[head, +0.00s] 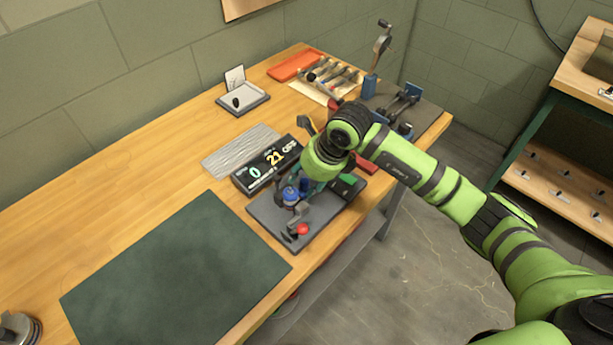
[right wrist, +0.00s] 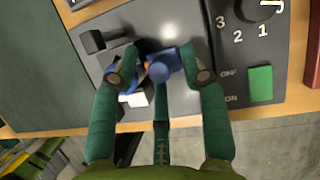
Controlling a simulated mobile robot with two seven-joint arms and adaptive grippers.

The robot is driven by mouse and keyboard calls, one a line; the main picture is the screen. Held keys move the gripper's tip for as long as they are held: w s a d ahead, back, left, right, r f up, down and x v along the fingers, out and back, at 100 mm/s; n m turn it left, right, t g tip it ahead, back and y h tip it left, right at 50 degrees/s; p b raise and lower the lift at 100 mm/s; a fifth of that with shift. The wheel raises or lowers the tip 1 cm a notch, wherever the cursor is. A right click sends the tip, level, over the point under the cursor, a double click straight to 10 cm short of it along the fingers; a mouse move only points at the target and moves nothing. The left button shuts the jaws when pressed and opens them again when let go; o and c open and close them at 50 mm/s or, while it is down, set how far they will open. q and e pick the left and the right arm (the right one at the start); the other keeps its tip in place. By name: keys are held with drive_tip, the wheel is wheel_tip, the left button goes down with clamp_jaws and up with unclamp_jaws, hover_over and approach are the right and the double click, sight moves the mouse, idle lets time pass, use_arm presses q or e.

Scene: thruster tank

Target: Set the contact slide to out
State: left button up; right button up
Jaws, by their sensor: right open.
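The control panel (head: 263,218) is a dark grey plate on the bench. My right gripper (right wrist: 160,57) is open above it, with teal fingers pointing at the panel. A blue knob (right wrist: 160,71) with a bit of orange beside it shows between the fingers. I cannot tell whether the fingers touch it, or whether it is the contact slide. Another blue part and a white piece (right wrist: 137,99) are partly hidden by the left finger. In the head view, a blue round part (head: 290,195) stands beside the right gripper. My left gripper is not in view.
A black lever (right wrist: 103,41), a numbered dial (right wrist: 258,8) and a green OFF/ON switch (right wrist: 260,84) flank the gripper. A red button (head: 302,229) is near the panel's front. A display (head: 268,166) reads 0, 21, OFF. A dark mat (head: 175,275) lies left.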

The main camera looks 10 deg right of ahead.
drive_tip(key=shift+c, duration=0.4)
clamp_jaws()
drive_tip(key=shift+w+d+f+b, duration=0.1)
drive_tip(key=shift+w+d+b, duration=0.5)
drive_tip(key=shift+d+b, duration=0.25)
drive_tip(key=shift+w+d+b, duration=0.2)
drive_tip(key=shift+b, duration=0.1)
drive_tip(key=shift+r, duration=0.35)
drive_tip(key=shift+o, duration=0.4)
unclamp_jaws()
drive_tip(key=shift+w+d+f, duration=0.1)
drive_tip(key=shift+f, duration=0.05)
